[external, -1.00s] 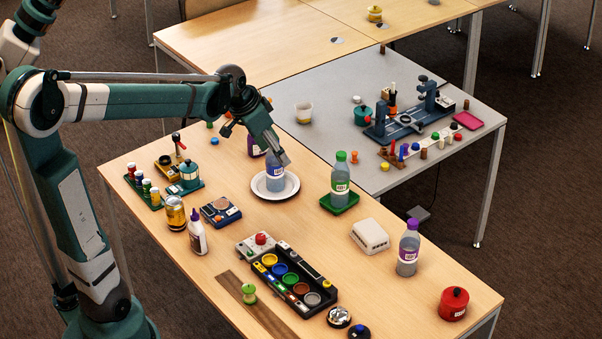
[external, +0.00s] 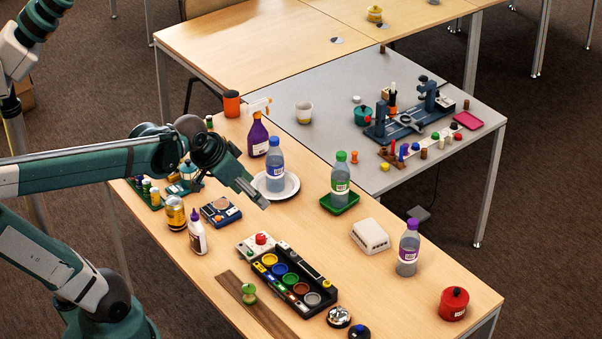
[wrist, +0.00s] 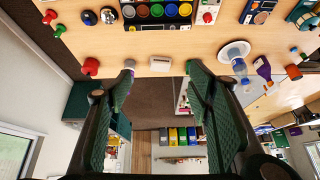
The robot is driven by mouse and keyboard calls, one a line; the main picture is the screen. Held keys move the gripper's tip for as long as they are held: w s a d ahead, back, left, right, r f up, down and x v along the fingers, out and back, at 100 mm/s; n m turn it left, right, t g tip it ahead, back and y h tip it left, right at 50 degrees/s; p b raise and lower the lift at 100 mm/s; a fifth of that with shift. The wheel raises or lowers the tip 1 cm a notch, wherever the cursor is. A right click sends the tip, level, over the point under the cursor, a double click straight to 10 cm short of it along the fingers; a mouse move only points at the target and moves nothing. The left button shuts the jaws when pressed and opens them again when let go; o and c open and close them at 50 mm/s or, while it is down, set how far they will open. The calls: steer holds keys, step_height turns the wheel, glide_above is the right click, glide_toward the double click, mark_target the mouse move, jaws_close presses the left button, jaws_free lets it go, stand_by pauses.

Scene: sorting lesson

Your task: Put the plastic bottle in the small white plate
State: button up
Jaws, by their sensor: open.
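A clear plastic bottle with a blue cap (external: 275,168) stands upright on the small white plate (external: 291,189). Both also show in the wrist view, the bottle (wrist: 239,68) over the plate (wrist: 232,48) at the upper right. My gripper (external: 262,203) is in front of the plate and apart from the bottle. In the wrist view my gripper (wrist: 160,78) has its fingers spread wide with nothing held between them.
A green-capped bottle (external: 340,180) stands on a green tray. A purple-capped bottle (external: 408,250) and a white box (external: 370,236) are to the right. A purple spray bottle (external: 258,138) stands behind the plate. A paint tray (external: 290,280) lies in front.

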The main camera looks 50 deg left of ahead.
steer(key=s+d+f, duration=0.2)
steer(key=s+d, duration=0.1)
steer(key=s, duration=0.3)
steer(key=shift+f+n+t, duration=0.15)
steer(key=shift+n+t, duration=0.15)
steer(key=shift+t, duration=0.1)
